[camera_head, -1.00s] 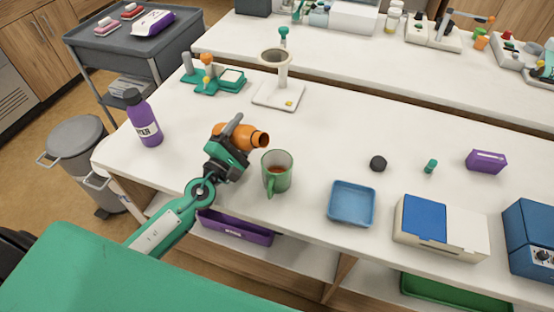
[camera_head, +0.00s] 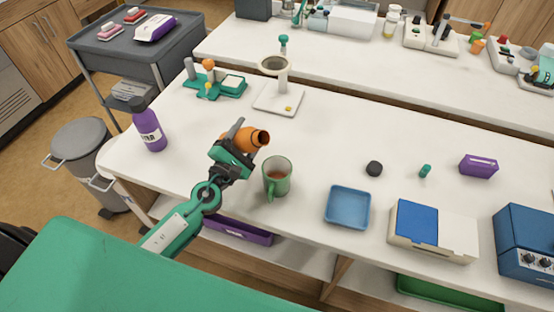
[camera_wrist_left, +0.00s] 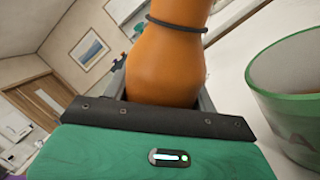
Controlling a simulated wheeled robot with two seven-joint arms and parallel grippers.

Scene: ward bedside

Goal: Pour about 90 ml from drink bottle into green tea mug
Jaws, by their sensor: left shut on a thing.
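The orange drink bottle (camera_head: 246,138) is held tilted, its open dark mouth pointing right and slightly up, above and to the left of the mug. My left gripper (camera_head: 236,146) is shut on it; the bottle also fills the middle of the left wrist view (camera_wrist_left: 166,62). The green tea mug (camera_head: 284,183) stands upright on the table with brown liquid inside, its handle toward the front. Its rim and side show at the right of the left wrist view (camera_wrist_left: 300,105). No stream shows between bottle and mug. My right gripper is not in view.
A purple bottle (camera_head: 150,130) stands at the table's left end. A white stand (camera_head: 279,98) is behind the bottle. A blue tray (camera_head: 348,207) and a blue-and-white box (camera_head: 432,230) lie right of the mug. A black lid-like disc (camera_head: 374,169) lies beyond the tray.

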